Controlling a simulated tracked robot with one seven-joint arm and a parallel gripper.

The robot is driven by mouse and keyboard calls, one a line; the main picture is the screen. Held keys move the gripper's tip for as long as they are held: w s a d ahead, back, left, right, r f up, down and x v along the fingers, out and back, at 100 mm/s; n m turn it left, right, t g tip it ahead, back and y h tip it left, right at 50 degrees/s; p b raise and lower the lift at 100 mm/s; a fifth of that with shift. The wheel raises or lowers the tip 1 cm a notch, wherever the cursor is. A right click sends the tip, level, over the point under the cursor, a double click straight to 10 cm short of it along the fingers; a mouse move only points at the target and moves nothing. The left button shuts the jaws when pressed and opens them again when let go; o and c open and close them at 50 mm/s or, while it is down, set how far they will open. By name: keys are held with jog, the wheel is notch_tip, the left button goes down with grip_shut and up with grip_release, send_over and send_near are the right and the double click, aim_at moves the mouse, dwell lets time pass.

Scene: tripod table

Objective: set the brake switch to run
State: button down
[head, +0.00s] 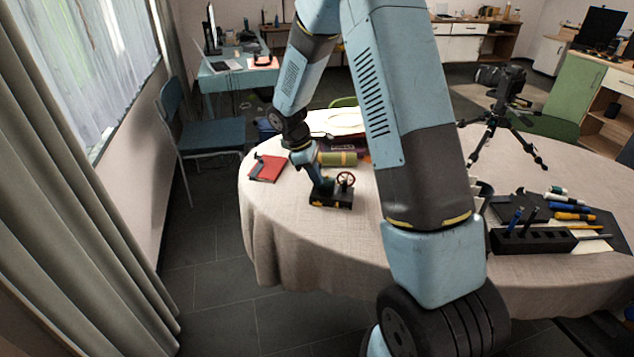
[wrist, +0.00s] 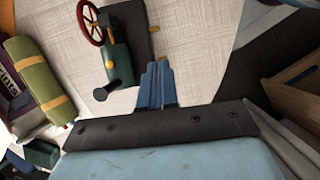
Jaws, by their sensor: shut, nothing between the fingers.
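My gripper (wrist: 158,68) is shut and empty, beside the green body in the wrist picture. In the head view my wrist reaches down behind the device's left side; contact is unclear.
A green roll with yellow straps (head: 338,158) and a red book (head: 266,168) lie beyond the device on the cloth-covered table (head: 275,225). A black tool holder (head: 530,241) and camera tripod (head: 492,125) stand right. Bare cloth lies in front of the device.

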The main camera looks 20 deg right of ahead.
aim_at(337, 205)
jog(key=x, duration=0.8)
jog(key=shift+d+f, duration=0.25)
jog(key=shift+d, duration=0.2)
